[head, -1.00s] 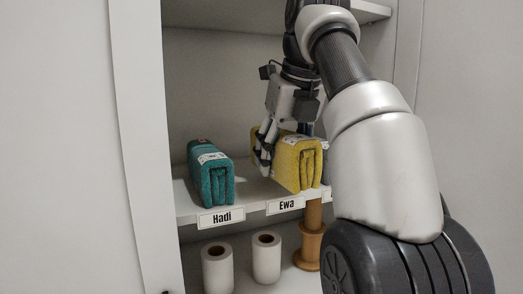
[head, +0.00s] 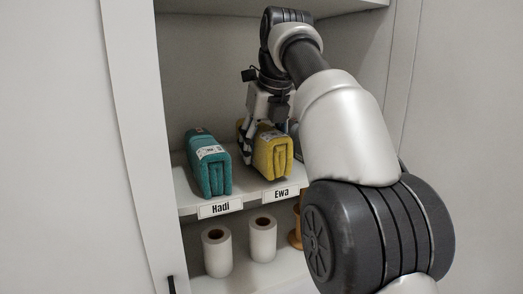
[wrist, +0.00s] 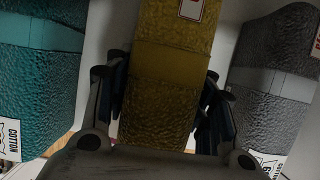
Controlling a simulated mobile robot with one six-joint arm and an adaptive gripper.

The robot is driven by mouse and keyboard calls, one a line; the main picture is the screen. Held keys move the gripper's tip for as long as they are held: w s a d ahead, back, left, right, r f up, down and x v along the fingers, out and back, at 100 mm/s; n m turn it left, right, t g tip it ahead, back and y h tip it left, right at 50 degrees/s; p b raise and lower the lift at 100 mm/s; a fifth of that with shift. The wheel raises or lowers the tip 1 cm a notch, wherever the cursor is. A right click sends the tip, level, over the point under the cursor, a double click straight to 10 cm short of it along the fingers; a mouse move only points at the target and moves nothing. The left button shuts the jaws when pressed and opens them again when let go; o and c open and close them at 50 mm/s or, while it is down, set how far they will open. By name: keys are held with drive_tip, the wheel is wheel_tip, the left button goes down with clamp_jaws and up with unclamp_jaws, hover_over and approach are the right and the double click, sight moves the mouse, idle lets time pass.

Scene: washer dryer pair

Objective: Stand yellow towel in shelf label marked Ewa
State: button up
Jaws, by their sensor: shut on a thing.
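The yellow towel (head: 272,153), folded and upright, is on the shelf above the label Ewa (head: 281,193). My gripper (head: 254,145) is shut on the yellow towel from above, with a finger on its left side. In the wrist view the yellow towel (wrist: 165,85) lies between the two fingers. I cannot tell whether the towel's bottom touches the shelf; its front end is just behind the label.
A teal towel (head: 208,165) stands to the left above the label Hadi (head: 220,209). A grey towel (wrist: 270,85) is close on the right in the wrist view. White rolls (head: 262,238) and a wooden spool (head: 296,228) stand on the shelf below.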

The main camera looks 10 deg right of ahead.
drive_tip(key=shift+f, duration=0.55)
drive_tip(key=shift+f, duration=0.15)
drive_tip(key=o, duration=1.3)
